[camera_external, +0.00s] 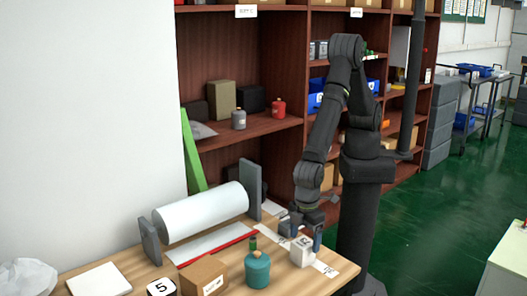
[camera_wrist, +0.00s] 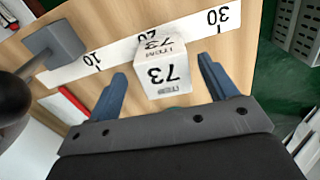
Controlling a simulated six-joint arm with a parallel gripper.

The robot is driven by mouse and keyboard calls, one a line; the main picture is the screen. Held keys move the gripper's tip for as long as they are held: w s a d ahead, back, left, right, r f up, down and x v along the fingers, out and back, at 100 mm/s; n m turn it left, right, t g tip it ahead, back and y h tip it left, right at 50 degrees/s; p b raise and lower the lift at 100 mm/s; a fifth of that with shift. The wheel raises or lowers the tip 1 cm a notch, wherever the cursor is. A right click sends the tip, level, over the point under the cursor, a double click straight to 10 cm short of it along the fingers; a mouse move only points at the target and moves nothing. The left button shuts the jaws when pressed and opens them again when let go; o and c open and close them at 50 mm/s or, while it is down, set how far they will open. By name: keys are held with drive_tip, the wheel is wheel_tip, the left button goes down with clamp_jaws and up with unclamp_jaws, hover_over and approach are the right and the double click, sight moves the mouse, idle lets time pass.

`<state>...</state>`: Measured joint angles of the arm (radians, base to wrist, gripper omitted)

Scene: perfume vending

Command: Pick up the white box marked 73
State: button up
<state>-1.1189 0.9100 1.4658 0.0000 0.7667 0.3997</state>
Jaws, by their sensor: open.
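The white box marked 73 (camera_wrist: 163,72) stands on the wooden table, on or beside a white numbered strip, in the wrist view. The number shows upside down on two of its faces. My gripper (camera_wrist: 164,80) is open, with one blue finger on each side of the box and visible gaps to both. In the external view the box (camera_external: 301,251) is at the table's right end, and my gripper (camera_external: 301,232) is just above and around it. I cannot tell how far the fingertips are above the table.
A teal bottle (camera_external: 257,270) stands left of the box, with a brown carton (camera_external: 203,277) and a block marked 5 (camera_external: 161,287) farther left. A white paper roll (camera_external: 202,212) in a grey holder lies behind. Shelves (camera_external: 282,90) stand behind the table.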

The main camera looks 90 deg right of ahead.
drive_tip(key=shift+s+a+f, duration=0.1)
drive_tip(key=shift+a+f, duration=0.05)
drive_tip(key=shift+f, duration=2.45)
drive_tip(key=c, duration=1.1)
